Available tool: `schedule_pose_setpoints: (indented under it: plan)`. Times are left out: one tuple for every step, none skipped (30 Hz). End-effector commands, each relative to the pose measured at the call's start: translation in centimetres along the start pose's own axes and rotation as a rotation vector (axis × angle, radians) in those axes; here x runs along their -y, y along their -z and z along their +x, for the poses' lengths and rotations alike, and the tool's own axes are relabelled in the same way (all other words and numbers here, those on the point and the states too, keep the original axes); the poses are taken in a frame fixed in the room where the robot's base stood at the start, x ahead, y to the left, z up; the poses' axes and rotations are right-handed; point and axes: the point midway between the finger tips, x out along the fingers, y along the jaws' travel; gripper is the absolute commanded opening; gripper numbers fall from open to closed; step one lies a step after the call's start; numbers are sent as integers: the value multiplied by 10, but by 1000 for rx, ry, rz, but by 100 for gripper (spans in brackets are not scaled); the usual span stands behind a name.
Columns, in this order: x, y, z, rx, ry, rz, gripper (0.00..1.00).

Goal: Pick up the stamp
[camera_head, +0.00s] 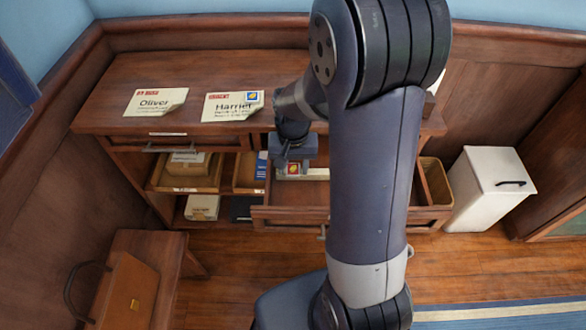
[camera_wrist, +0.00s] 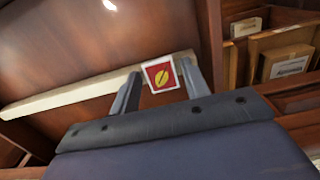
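A small red stamp with a yellow emblem and white border (camera_head: 293,169) shows at the open drawer (camera_head: 290,215), just below my gripper (camera_head: 291,160). In the wrist view the stamp (camera_wrist: 161,75) shows between the two fingertips of my gripper (camera_wrist: 160,68). My arm hides part of the drawer.
On the desk top (camera_head: 215,70) lie the Oliver envelope (camera_head: 156,102) and the Harriet envelope (camera_head: 232,106), which bears a blue and yellow stamp (camera_head: 252,97). A white bin (camera_head: 488,185) stands right, a briefcase (camera_head: 128,293) front left.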

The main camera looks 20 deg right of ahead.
Motion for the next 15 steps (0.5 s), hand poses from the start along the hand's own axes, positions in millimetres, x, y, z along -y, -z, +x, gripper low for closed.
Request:
schedule_pose_setpoints:
  plan:
    - [0, 0, 0, 1, 0, 0, 39]
    - [0, 0, 0, 1, 0, 0, 37]
    - [0, 0, 0, 1, 0, 0, 34]
    - [0, 0, 0, 1, 0, 0, 31]
    - [0, 0, 0, 1, 0, 0, 29]
    - [0, 0, 0, 1, 0, 0, 25]
    - [0, 0, 0, 1, 0, 0, 23]
    - [0, 0, 0, 1, 0, 0, 21]
    - [0, 0, 0, 1, 0, 0, 17]
    - [0, 0, 0, 1, 0, 0, 15]
    - [0, 0, 0, 1, 0, 0, 12]
    - [0, 0, 0, 1, 0, 0, 11]
    - [0, 0, 0, 1, 0, 0, 11]
    - [0, 0, 0, 1, 0, 0, 10]
    - [0, 0, 0, 1, 0, 0, 10]
